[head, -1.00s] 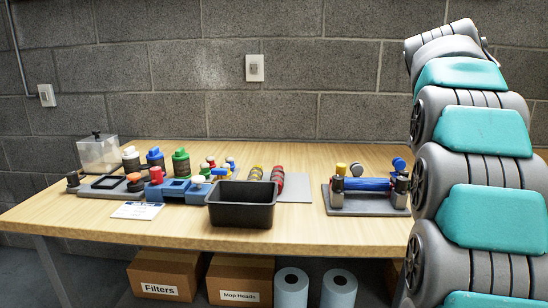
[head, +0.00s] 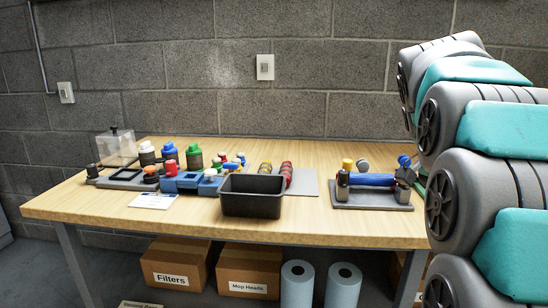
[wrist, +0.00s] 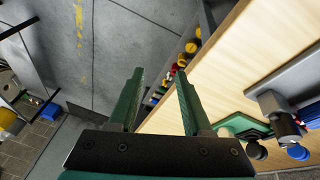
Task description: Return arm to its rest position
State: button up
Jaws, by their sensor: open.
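My gripper (wrist: 157,95) is open and empty in the wrist view, its two green fingers spread apart with nothing between them. It is not visible in the head view, where only my grey and teal arm links stand at the right edge. The table (head: 330,225) carries a black bin (head: 252,205) near its front edge. A grey stand with a blue roller (head: 372,180) sits on the table to the right, close to my arm. That stand appears to show also at the right of the wrist view (wrist: 300,90).
Several colored bottles, a blue holder (head: 185,183) and a clear box (head: 116,150) stand at the left of the table. A grey mat (head: 304,184) with rollers lies behind the bin. Cardboard boxes (head: 175,268) and paper rolls (head: 297,285) are below. The front right tabletop is clear.

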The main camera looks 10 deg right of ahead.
jog(key=s+a+f+n+y, duration=0.3)
jog(key=s+a+f+n, duration=1.3)
jog(key=s+a+f, duration=0.5)
jog(key=s+a, duration=0.1)
jog(key=a, duration=0.1)
jog(key=shift+a+n+g+y, duration=0.3)
jog(key=shift+a, duration=0.05)
